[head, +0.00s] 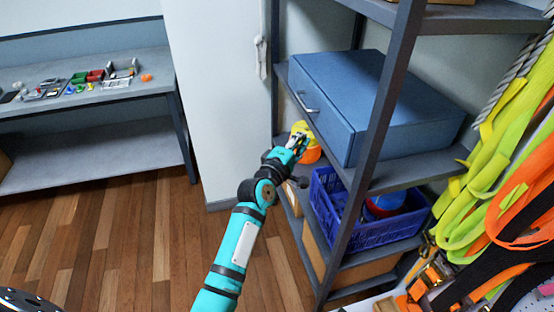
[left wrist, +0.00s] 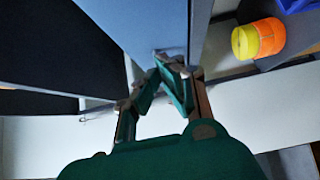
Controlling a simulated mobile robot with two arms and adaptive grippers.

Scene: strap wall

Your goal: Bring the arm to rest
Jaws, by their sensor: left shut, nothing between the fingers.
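My left arm is teal and reaches from the bottom of the head view toward the shelf rack. My left gripper (head: 299,142) is at its far end, in front of the rack's edge, just below the blue drawer box (head: 350,95). In the left wrist view the fingers of the gripper (left wrist: 160,62) come together at the tips with nothing between them. The blue surface above them in that view appears to be the box. My right gripper is in neither view.
A yellow and orange round item (head: 310,154) is on the rack just behind the gripper; it also shows in the left wrist view (left wrist: 258,39). A blue crate (head: 365,230) stands on a shelf. Straps (head: 490,160) hang at right. A workbench (head: 120,90) stands at left; the floor between is clear.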

